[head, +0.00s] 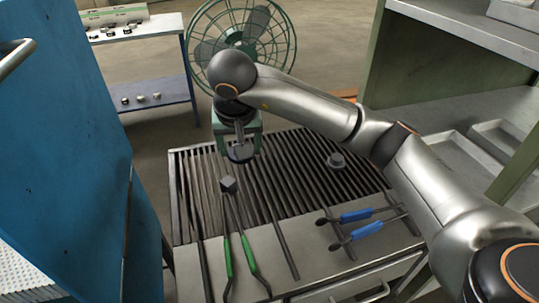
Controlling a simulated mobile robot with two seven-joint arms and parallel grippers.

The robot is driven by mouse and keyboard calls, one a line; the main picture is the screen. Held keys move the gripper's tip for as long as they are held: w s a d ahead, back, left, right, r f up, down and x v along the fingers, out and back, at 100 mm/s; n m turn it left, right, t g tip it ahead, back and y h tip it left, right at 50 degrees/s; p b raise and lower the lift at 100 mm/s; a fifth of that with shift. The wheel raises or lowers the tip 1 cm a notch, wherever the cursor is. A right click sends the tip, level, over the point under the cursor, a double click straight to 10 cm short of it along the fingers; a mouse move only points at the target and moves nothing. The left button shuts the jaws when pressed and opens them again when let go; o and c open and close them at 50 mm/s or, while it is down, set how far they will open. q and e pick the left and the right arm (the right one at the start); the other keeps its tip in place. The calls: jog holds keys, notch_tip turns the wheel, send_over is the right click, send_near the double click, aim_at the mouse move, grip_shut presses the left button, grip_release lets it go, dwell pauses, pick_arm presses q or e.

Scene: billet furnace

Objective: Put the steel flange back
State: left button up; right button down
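My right arm reaches in from the right, passing over the right part of the grate. My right gripper (240,150) points down over the far left part of the grate, left of the round piece and apart from it. Greenish parts flank a grey piece with a dark rounded end there; I cannot tell whether that is held or part of the gripper. My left gripper is out of view.
Green-handled tongs (229,255) lie on the grate's near left with a grey block (228,184) at their tips. Blue-handled tools (357,216) lie front right. A blue cabinet (70,130) stands left, shelves (440,110) right, and a green fan (275,40) behind.

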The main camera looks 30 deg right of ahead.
jog(key=w+d+f, duration=0.1)
jog(key=d+f, duration=0.1)
jog(key=d, duration=0.2)
jog(key=w+d+f, duration=0.2)
jog(key=d+f, duration=0.1)
jog(key=d, duration=0.1)
jog(key=w+d+f, duration=0.1)
jog(key=d+f, duration=0.2)
jog(key=d, duration=0.1)
jog(key=shift+w+d+f, duration=0.1)
jog(key=shift+w+f, duration=0.1)
jog(key=shift+f, duration=0.05)
jog(key=shift+d+f, duration=0.1)
jog(key=shift+f, duration=0.05)
jog(key=f, duration=0.3)
jog(key=shift+w+d+f+p, duration=0.1)
jog(key=shift+w+d+p, duration=0.05)
jog(key=shift+d+p, duration=0.25)
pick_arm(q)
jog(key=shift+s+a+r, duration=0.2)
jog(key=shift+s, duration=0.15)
pick_arm(e)
jog(key=shift+f, duration=0.35)
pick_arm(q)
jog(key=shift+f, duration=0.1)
pick_arm(e)
jog(key=shift+f, duration=0.1)
grip_release()
jog(key=shift+f, duration=0.1)
